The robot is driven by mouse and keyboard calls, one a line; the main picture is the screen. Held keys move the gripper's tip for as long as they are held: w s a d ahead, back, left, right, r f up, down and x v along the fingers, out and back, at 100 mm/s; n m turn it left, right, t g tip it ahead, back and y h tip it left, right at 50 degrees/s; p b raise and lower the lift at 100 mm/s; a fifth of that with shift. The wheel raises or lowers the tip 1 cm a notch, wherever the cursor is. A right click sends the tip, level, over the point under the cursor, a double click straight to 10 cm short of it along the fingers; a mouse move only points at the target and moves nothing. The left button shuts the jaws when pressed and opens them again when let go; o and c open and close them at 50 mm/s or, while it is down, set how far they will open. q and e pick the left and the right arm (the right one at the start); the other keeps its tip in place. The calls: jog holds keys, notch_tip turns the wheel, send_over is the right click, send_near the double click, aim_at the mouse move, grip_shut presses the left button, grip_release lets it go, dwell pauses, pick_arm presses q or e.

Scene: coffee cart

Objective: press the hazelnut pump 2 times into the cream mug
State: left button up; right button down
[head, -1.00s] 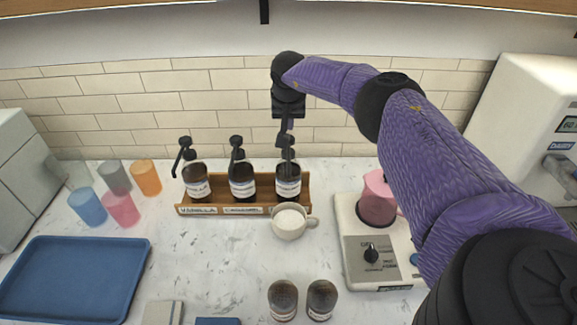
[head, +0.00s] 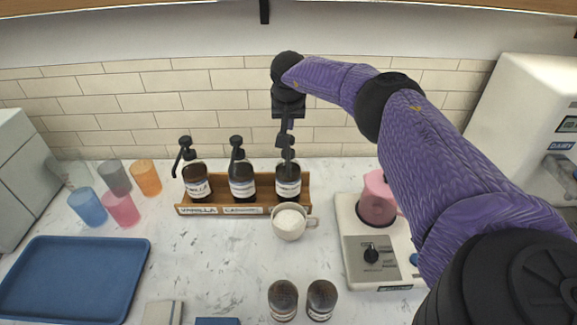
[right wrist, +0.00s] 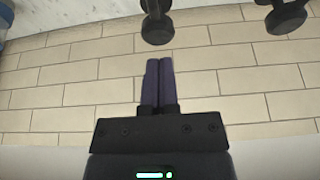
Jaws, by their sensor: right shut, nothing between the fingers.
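The hazelnut pump bottle (head: 288,183) is the rightmost of the dark bottles in the wooden rack; its rack label is mostly hidden by the mug. The cream mug (head: 289,226) stands just in front of this bottle, its handle to the right. My right gripper (head: 285,128) is shut and empty, pointing down over the bottle's black pump head (head: 287,152). In the right wrist view, the closed fingers (right wrist: 157,65) line up with a black pump head (right wrist: 157,28) just beyond their tips; I cannot tell if they touch. My left gripper is not in view.
The vanilla bottle (head: 196,183) and caramel bottle (head: 242,182) share the rack (head: 220,210). A scale-like machine (head: 365,245) with a pink pitcher (head: 376,200) stands right. Coloured cups and a blue tray (head: 75,280) are left. Two dark jars (head: 283,299) stand in front.

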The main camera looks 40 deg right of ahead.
jog(key=shift+f, duration=0.2)
jog(key=shift+f+b, duration=1.05)
jog(key=shift+f, duration=0.45)
notch_tip(320, 180, up, 4)
jog(key=p, duration=0.3)
jog(key=shift+f, duration=0.35)
jog(key=shift+f, duration=0.1)
